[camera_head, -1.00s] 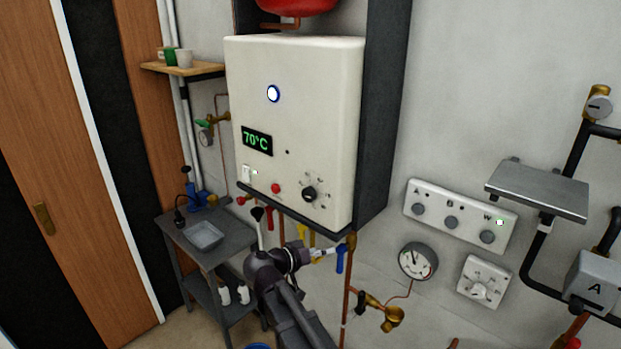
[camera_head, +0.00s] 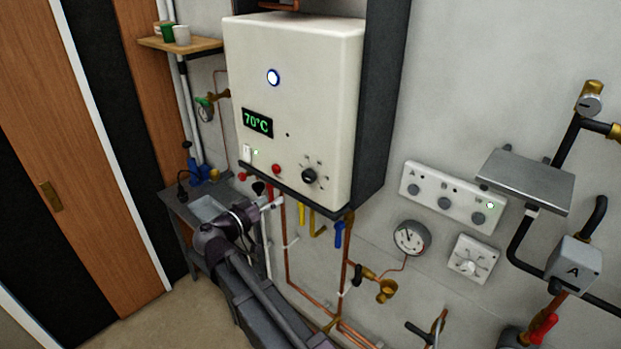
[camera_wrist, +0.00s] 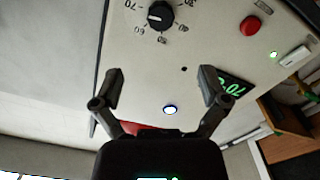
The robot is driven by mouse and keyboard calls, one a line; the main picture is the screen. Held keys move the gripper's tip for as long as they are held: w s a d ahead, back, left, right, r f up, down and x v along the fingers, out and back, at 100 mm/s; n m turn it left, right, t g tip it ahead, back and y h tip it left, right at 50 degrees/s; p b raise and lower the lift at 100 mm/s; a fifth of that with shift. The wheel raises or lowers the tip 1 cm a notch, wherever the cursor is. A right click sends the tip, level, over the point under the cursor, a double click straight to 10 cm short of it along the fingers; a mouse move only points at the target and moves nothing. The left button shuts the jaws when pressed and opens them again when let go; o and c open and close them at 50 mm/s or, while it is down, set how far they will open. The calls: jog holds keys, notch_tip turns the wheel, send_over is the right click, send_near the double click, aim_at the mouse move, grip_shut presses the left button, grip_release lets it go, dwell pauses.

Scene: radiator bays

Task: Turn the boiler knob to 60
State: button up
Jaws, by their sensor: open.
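The white boiler (camera_head: 318,95) hangs on the wall; its green display (camera_head: 257,123) reads 70°C. The black boiler knob (camera_head: 308,176) sits low on its front, ringed by marks. In the wrist view the knob (camera_wrist: 160,16) is near the top edge, its white pointer toward the picture's left; the small numbers are hard to read. My gripper (camera_wrist: 161,82) is open and empty in front of the boiler face, apart from the knob. The knob lies beyond the fingertips in that picture. In the head view my arm is below and left of the knob.
A red button (camera_head: 277,169) and a white switch (camera_head: 247,152) are left of the knob. Pipes and a blue valve handle (camera_head: 338,235) hang below the boiler. A gauge (camera_head: 410,238) and a white control panel (camera_head: 452,198) are to the right.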

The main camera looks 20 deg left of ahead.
aim_at(306, 178)
jog(key=x, duration=1.3)
jog(key=shift+w+d, duration=0.2)
jog(key=shift+w, duration=0.15)
jog(key=c, duration=1.2)
jog(key=shift+o, duration=0.4)
jog(key=shift+d, duration=0.6)
jog(key=shift+a, duration=0.6)
jog(key=shift+c, duration=0.2)
jog(key=shift+d, duration=0.1)
